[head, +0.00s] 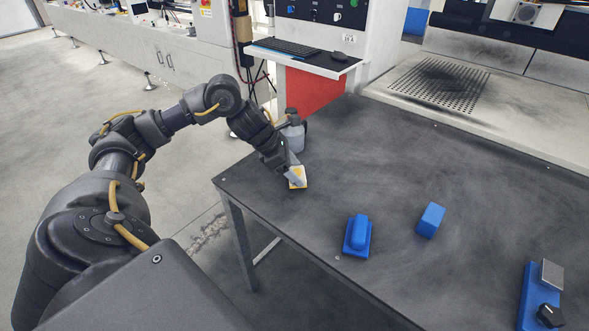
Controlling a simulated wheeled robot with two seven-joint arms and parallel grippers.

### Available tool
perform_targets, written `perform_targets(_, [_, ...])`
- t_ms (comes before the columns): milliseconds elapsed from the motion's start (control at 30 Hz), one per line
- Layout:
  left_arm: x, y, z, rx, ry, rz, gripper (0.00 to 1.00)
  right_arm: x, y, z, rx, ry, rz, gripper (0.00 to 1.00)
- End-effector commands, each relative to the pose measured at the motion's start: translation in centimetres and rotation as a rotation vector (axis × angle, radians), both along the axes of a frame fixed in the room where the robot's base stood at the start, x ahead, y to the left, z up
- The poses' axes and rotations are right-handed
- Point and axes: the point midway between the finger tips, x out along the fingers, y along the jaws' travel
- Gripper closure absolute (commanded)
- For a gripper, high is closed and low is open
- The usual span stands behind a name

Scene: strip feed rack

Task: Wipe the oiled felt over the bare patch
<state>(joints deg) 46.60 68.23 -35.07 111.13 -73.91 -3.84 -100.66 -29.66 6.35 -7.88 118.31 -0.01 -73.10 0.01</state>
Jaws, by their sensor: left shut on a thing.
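My left gripper (293,170) is at the far left corner of the dark table. It is shut on a small yellow and white pad (298,178), which looks like the felt. The pad is at or just above the tabletop; I cannot tell if it touches. The gripper hides part of it. A grey bottle (296,137) stands just behind the gripper. I cannot make out a distinct bare patch; the dark tabletop (390,185) has faint lighter smears. My right gripper is not in view.
A blue block with a raised grip (357,237) and a plain blue block (431,220) lie mid-table. A blue fixture (530,295) with a grey metal plate (552,274) and black knob (550,315) is at the right. The table between pad and blocks is clear.

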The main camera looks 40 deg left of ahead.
Motion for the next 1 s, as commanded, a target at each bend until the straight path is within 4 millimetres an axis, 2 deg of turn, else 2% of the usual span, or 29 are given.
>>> perform_targets(967, [0.0,0.0,-1.2,0.000,0.000,0.000,0.56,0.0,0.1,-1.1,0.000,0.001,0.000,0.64])
perform_targets(1000, [0.0,0.0,-1.2,0.000,0.000,0.000,0.36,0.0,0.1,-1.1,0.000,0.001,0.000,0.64])
